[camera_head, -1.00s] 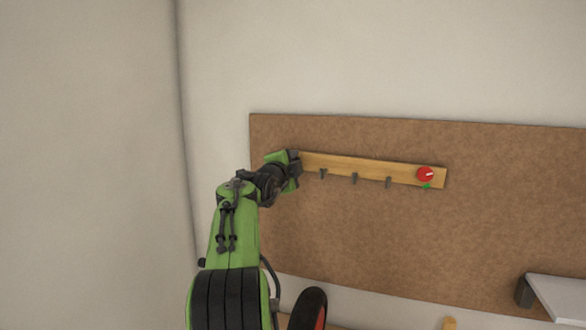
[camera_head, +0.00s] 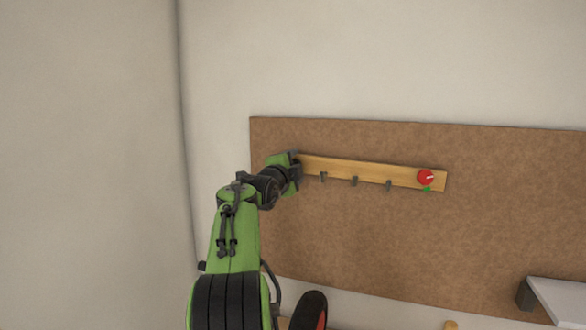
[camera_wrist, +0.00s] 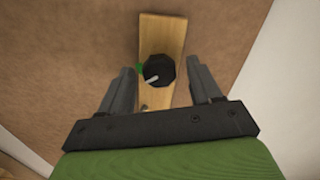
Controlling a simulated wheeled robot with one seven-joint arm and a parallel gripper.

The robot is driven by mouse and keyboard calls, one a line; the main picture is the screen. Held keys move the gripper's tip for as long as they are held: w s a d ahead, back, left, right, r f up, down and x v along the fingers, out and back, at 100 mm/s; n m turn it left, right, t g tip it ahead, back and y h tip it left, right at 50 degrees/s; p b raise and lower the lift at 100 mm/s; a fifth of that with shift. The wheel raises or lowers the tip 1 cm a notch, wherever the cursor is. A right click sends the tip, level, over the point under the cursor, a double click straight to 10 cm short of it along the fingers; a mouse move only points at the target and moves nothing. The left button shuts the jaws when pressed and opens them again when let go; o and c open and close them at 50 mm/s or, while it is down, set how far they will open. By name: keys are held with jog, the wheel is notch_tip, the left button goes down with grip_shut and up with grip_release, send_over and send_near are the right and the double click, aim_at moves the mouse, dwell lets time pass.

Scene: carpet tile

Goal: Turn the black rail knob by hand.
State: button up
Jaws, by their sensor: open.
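The black rail knob (camera_wrist: 159,70) shows in the wrist view, on one end of the wooden rail (camera_wrist: 163,28). It has a pale pointer line running to its lower left, and a green mark (camera_wrist: 139,68) sits beside it on the rail. My gripper (camera_wrist: 166,78) is open, with one finger on each side of the knob and a gap to each. I cannot tell how far the fingertips are from the rail in depth. In the head view my arm hides the black knob and the rail's left end.
The rail runs across a brown board (camera_head: 360,245) on the wall. A red knob (camera_head: 425,177) with a green mark under it sits at the rail's right end. Several grey hooks (camera_head: 354,181) stick out between. A light shelf (camera_head: 568,300) stands at the lower right.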

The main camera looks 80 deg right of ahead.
jog(key=w+a+b, duration=0.1)
jog(key=a+b, duration=0.3)
jog(key=a, duration=1.1)
jog(key=shift+w+a+b, duration=0.25)
jog(key=shift+a+b, duration=0.1)
